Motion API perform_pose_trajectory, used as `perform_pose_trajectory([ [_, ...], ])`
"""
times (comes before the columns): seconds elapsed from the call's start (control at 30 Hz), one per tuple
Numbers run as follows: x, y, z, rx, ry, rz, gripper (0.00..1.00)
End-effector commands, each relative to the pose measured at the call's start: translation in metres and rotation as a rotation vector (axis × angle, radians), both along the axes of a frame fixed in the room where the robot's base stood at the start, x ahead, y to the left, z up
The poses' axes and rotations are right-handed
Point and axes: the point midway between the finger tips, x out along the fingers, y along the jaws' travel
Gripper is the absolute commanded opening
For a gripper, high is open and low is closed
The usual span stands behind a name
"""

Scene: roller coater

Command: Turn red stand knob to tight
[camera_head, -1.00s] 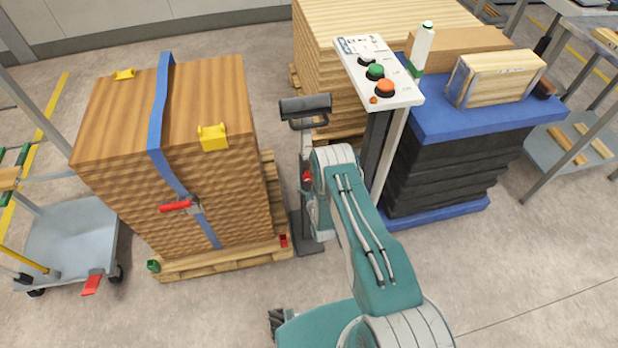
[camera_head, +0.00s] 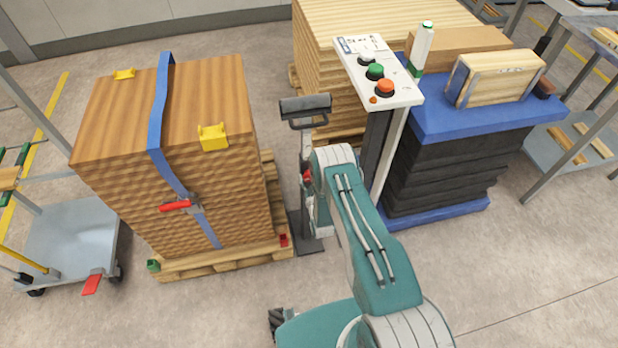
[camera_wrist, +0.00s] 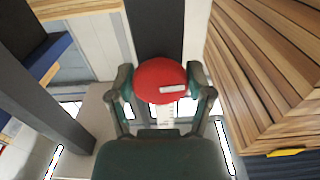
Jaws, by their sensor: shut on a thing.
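The red stand knob (camera_wrist: 160,80) sits on the dark upright post of the stand (camera_wrist: 157,30) in the wrist view. It is round, with a pale bar mark that lies nearly level, a little tilted. My gripper (camera_wrist: 160,88) has one finger on each side of the knob and is shut on it. In the head view a small part of the red knob (camera_head: 307,175) shows beside my arm. The stand's head with its handle (camera_head: 306,108) rises above it. My arm hides most of the knob and the gripper in the head view.
A strapped wooden stack (camera_head: 110,140) on a pallet (camera_head: 205,265) stands left of the stand. A control post with buttons (camera_head: 400,95) and a blue-topped stack (camera_head: 450,122) stand to the right. A grey cart (camera_head: 75,235) is at far left. The front floor is clear.

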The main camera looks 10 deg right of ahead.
Motion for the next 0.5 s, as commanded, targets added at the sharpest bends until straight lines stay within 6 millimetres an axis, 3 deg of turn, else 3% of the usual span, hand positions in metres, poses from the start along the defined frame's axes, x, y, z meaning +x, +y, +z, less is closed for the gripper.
perform_pose_trajectory([
  [0.5, 0.0022, 0.0014, 0.0017, 0.356, -0.003, 0.001, 0.19],
])
